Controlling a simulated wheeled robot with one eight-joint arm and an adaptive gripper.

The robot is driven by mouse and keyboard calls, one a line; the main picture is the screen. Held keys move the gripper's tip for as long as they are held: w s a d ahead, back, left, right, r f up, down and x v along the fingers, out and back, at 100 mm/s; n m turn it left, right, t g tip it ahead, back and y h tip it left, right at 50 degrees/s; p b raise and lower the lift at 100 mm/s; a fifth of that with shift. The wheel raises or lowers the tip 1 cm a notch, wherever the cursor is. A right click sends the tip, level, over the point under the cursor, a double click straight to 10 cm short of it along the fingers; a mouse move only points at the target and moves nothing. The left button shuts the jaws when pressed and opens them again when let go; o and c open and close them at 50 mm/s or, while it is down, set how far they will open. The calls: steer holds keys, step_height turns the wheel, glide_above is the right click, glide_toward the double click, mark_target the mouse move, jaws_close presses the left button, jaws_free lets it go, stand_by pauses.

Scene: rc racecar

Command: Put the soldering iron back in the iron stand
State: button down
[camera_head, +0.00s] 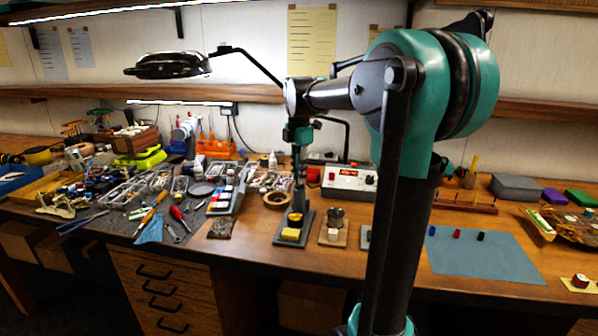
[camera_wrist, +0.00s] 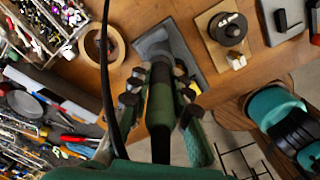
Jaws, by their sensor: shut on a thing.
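My gripper (camera_head: 299,163) hangs above the iron stand in the head view, pointing down. In the wrist view my gripper (camera_wrist: 160,88) is shut on the soldering iron (camera_wrist: 160,108), whose dark, greenish handle lies between the fingers. The iron's thin lower part (camera_head: 298,196) points down toward the stand in the head view. The iron stand (camera_head: 283,238) has a dark grey base with a yellow sponge. Its grey base (camera_wrist: 180,38) also shows in the wrist view, partly hidden by the fingers. I cannot tell whether the tip is inside the holder or just above it.
A wooden block with a round dark tin (camera_head: 335,218) stands just right of the stand. A tape ring (camera_head: 275,198) lies at its left. A white soldering station (camera_head: 348,180) stands behind. A black cable (camera_wrist: 105,75) hangs beside my gripper. The blue mat (camera_head: 480,258) is mostly clear.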

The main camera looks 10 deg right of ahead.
steer(key=shift+f, duration=0.15)
steer(key=c, duration=0.9)
jaws_free()
steer(key=shift+r, duration=4.5)
steer(key=shift+s+a, duration=0.1)
